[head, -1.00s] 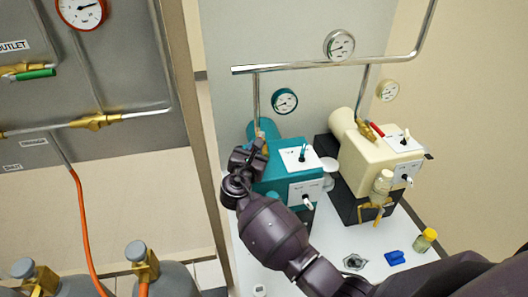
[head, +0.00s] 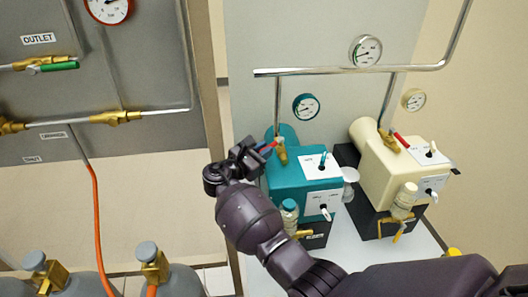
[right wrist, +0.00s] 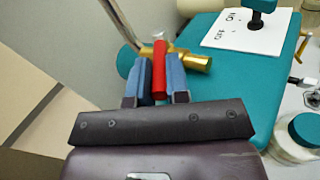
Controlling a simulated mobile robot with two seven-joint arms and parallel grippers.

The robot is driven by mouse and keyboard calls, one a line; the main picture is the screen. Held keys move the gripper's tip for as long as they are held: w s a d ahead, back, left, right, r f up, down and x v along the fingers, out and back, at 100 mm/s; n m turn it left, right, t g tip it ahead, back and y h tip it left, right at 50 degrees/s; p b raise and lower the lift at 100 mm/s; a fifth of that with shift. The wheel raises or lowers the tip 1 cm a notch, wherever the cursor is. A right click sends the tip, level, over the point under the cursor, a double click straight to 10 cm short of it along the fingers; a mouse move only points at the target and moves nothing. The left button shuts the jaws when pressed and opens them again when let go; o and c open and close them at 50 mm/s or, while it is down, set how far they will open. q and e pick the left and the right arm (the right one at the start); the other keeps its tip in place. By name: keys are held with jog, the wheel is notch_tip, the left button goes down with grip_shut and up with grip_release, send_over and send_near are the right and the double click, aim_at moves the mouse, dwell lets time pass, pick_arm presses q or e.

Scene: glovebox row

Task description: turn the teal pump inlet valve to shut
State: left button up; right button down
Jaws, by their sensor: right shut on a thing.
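The teal pump (head: 290,181) stands on the white bench. Its brass inlet valve (head: 282,153) sits at the foot of a vertical steel pipe and also shows in the right wrist view (right wrist: 190,60). The valve's red handle (right wrist: 159,68) sticks out sideways from the brass body, across the pipe's line. My right gripper (head: 263,148) is at the valve's left side. Its two blue fingers (right wrist: 160,78) are shut on the red handle, one on each side. My left gripper is not in view.
A cream pump (head: 386,160) with its own red-handled valve (head: 399,141) stands close on the right. A post and grey gas panel (head: 60,80) are at the left, above several grey cylinders. A glass jar (head: 289,212) hangs at the teal pump's front.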

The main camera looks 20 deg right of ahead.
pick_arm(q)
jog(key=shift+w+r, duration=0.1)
pick_arm(e)
jog(key=c, duration=1.1)
grip_release()
